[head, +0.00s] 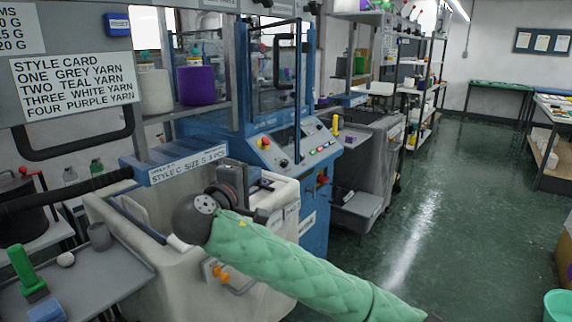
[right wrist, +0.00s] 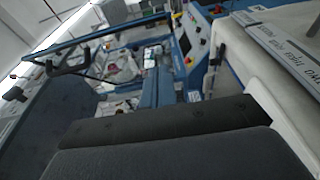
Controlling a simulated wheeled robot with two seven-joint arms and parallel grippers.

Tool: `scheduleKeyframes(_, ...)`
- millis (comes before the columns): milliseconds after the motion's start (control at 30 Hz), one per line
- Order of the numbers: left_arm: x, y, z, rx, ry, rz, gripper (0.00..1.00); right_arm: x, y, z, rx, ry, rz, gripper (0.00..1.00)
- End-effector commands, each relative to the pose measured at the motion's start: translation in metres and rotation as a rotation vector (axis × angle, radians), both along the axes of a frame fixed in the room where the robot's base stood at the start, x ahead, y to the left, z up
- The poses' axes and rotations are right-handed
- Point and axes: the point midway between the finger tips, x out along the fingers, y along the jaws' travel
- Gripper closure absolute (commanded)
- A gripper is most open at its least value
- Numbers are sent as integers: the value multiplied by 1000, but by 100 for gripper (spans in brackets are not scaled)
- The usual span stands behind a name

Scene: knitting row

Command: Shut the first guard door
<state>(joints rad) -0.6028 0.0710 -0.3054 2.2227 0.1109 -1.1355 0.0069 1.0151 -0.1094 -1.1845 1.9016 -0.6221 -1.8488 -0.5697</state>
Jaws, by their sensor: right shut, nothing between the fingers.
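The nearest knitting machine (head: 265,128) is blue, with a sloping panel of coloured buttons. Its guard door (head: 275,70), a clear pane in a blue and dark frame, stands above the panel; its exact angle is hard to judge. In the right wrist view a blue-framed part with a dark handle (right wrist: 75,57) shows at upper left, apart from the fingers. My right gripper (head: 238,174) is shut and empty, below and in front of the door, over the pale bin. Its dark fingers (right wrist: 155,125) fill the lower right wrist view. My left gripper is not in view.
A pale bin (head: 120,215) with a style label stands before the machine. A grey tray (head: 100,275) is at lower left. Purple yarn (head: 196,85) sits on a shelf left of the door. The green floor (head: 430,215) at right is clear.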

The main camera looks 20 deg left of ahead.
Motion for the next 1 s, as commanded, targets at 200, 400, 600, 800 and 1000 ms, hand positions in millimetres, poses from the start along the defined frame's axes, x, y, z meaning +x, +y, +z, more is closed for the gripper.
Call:
scheduleKeyframes(200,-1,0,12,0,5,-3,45,10,-1,4,-7,-8,-4,100)
scheduleKeyframes(400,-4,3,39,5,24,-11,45,41,-5,5,-7,-8,-5,100)
scheduleKeyframes(600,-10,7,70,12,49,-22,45,76,-10,5,-7,-8,-4,100)
scheduleKeyframes(800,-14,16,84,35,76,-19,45,105,-22,5,-6,-8,-5,100)
scheduleKeyframes(1000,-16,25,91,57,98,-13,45,117,-38,4,-5,-8,-3,100)
